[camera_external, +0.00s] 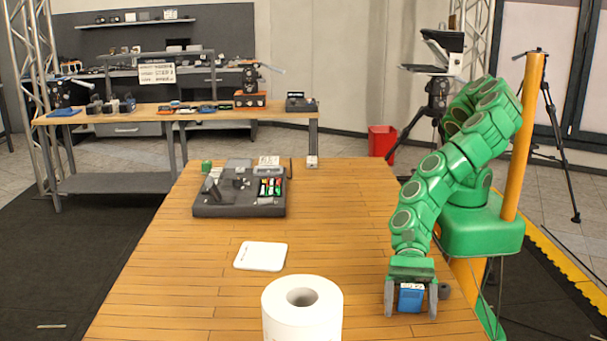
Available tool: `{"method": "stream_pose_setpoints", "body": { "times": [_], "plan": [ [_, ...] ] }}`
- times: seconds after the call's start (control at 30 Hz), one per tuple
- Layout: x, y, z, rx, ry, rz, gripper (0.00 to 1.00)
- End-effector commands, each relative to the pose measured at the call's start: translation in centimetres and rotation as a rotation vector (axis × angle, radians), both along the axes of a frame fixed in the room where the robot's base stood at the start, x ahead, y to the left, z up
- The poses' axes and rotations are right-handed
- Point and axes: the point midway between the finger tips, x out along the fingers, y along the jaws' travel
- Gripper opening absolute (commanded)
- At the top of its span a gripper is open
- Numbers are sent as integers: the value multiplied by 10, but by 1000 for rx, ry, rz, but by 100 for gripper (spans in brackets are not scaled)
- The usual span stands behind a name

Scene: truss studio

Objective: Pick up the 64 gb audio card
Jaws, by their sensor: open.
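My gripper (410,303) points down at the right front of the wooden table, with its two grey fingers apart. A small blue block-like object (410,299) with a white label on top sits between the fingers. It may be the 64 gb audio card, but its label is too small to read. I cannot tell whether the fingers touch it. Several small coloured cards (271,187) sit in a dark equipment case (238,209) at the table's far left; their labels are also unreadable.
A white paper roll (302,314) stands at the table's front. A white flat pad (260,257) lies left of centre. A green object (206,166) sits at the back left. The table's middle is clear.

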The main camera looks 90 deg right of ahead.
Motion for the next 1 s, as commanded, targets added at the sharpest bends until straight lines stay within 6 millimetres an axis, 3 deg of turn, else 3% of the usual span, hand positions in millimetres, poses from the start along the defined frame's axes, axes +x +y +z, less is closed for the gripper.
{"method": "stream_pose_setpoints", "body": {
  "times": [0.2, 0.53, 0.83, 1.0],
  "plan": [
    [0, 0, 0, 0, 0, 0, 80],
    [0, 0, 0, 0, 0, 0, 29],
    [0, 0, 2, 1, 0, 0, 28],
    [0, 0, 14, 1, -3, 1, 28]
  ]
}}
